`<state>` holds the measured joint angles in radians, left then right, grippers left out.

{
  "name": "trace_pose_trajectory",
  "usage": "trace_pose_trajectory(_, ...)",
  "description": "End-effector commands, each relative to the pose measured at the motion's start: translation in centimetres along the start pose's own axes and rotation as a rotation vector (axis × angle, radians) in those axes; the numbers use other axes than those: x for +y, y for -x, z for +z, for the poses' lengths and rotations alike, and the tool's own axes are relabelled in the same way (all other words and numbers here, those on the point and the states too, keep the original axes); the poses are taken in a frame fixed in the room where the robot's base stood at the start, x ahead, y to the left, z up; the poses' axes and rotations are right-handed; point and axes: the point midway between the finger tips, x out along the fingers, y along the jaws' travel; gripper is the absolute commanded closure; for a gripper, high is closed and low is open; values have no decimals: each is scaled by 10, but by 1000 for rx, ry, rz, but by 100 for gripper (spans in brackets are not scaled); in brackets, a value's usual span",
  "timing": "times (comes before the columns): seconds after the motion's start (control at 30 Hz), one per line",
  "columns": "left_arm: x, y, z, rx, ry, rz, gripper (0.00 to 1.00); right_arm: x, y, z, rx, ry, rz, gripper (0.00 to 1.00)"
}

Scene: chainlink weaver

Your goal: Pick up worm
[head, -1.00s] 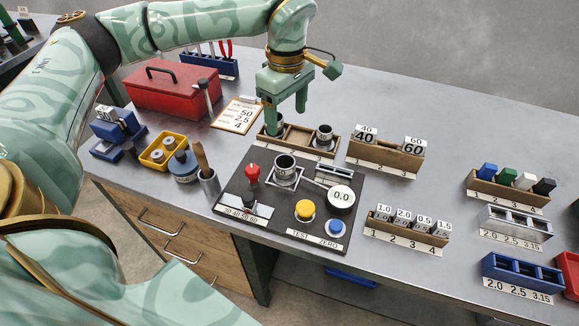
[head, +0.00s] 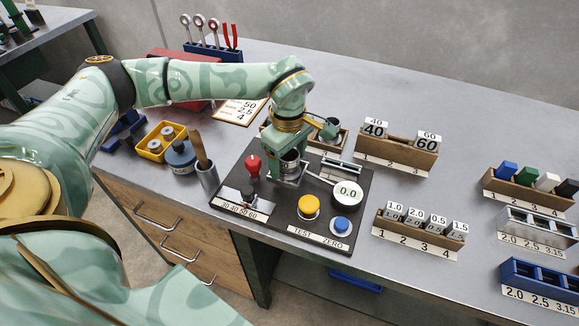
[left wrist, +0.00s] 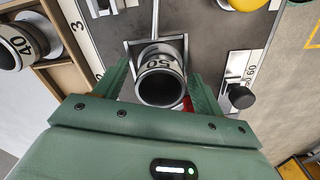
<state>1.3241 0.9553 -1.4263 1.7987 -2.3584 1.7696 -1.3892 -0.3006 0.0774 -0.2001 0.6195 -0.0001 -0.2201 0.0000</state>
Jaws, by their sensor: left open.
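A short dark metal sleeve marked 50 (left wrist: 161,84), which I take to be the worm, stands in a square metal holder on the black test panel (head: 325,222). It also shows in the head view (head: 290,163), partly hidden by my gripper. My left gripper (head: 288,168) is over the holder, pointing down. In the left wrist view my left gripper (left wrist: 162,88) is open, with one finger on each side of the sleeve. I cannot tell whether the fingers touch it. My right gripper is out of view.
A similar sleeve marked 40 (left wrist: 22,44) stands in the wooden tray behind the panel. A red knob (head: 253,166), a 0.0 dial (head: 347,193) and a yellow button (head: 308,206) surround the holder. Marked blocks sit in a wooden rack (head: 397,153) to the right.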

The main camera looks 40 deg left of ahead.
Motion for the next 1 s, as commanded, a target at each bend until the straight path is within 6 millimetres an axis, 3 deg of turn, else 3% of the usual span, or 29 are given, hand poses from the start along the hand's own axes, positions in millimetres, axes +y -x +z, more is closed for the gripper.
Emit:
trace_pose_trajectory(0.17,0,1,0,0,0,2,30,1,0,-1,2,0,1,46)
trace_pose_trajectory(0.4,0,1,0,0,0,2,92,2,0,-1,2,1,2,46)
trace_pose_trajectory(0.77,1,8,0,0,0,5,92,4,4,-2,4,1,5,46)
trace_pose_trajectory(1.0,-7,48,5,-2,-3,8,92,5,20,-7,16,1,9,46)
